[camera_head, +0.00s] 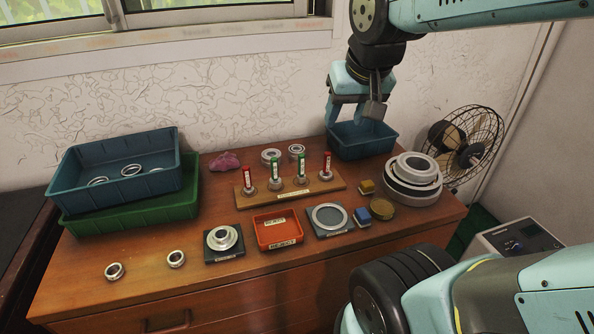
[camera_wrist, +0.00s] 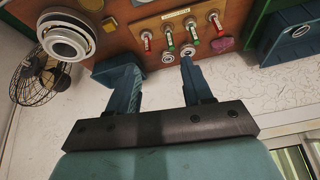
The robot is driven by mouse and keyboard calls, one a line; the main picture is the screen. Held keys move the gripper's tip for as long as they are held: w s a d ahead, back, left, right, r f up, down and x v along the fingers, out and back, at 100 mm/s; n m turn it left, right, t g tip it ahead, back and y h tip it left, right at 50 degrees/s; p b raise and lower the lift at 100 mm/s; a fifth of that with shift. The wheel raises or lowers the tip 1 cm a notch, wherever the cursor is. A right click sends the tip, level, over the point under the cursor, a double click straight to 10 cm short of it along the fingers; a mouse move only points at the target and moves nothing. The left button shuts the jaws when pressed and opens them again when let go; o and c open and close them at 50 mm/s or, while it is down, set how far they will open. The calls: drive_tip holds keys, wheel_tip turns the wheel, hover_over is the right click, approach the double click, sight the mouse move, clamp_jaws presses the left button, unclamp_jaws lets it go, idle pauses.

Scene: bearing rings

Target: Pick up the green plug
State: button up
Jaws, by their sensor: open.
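Two plugs with green tops stand upright on a wooden stand (camera_head: 292,193), between two red-topped plugs. The left green plug (camera_head: 275,172) and the right green plug (camera_head: 301,167) show in the head view. They also show in the wrist view, near the top, beyond my fingers. My gripper (camera_head: 354,112) is open and empty, raised above the back right of the table, by the blue bin. In the wrist view my gripper (camera_wrist: 157,72) has its two fingers apart with nothing between them.
A blue bin (camera_head: 362,141) stands below my gripper. Stacked blue and green bins (camera_head: 130,208) are at the left. An orange reject tray (camera_head: 278,230) is in front. Stacked rings (camera_head: 412,180) and a fan (camera_head: 470,145) are at the right. Two loose rings lie behind the stand.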

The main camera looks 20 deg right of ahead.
drive_tip(key=w+f+m, duration=0.2)
drive_tip(key=w+f, duration=0.3)
drive_tip(key=w, duration=0.5)
drive_tip(key=m+g+h, duration=0.1)
drive_tip(key=m+h, duration=0.1)
drive_tip(key=m, duration=0.1)
approach(302, 162)
drive_tip(key=w+f, duration=0.2)
drive_tip(key=f, duration=0.1)
drive_tip(key=w+d+f, duration=0.1)
drive_tip(key=w+f, duration=0.1)
drive_tip(key=shift+f, duration=0.15)
drive_tip(key=shift+s+x, duration=0.2)
drive_tip(key=shift+x, duration=1.1)
drive_tip(key=shift+s+x, duration=0.15)
drive_tip(key=shift+x, duration=1.2)
drive_tip(key=shift+d, duration=0.15)
drive_tip(key=shift+c, duration=0.3)
clamp_jaws()
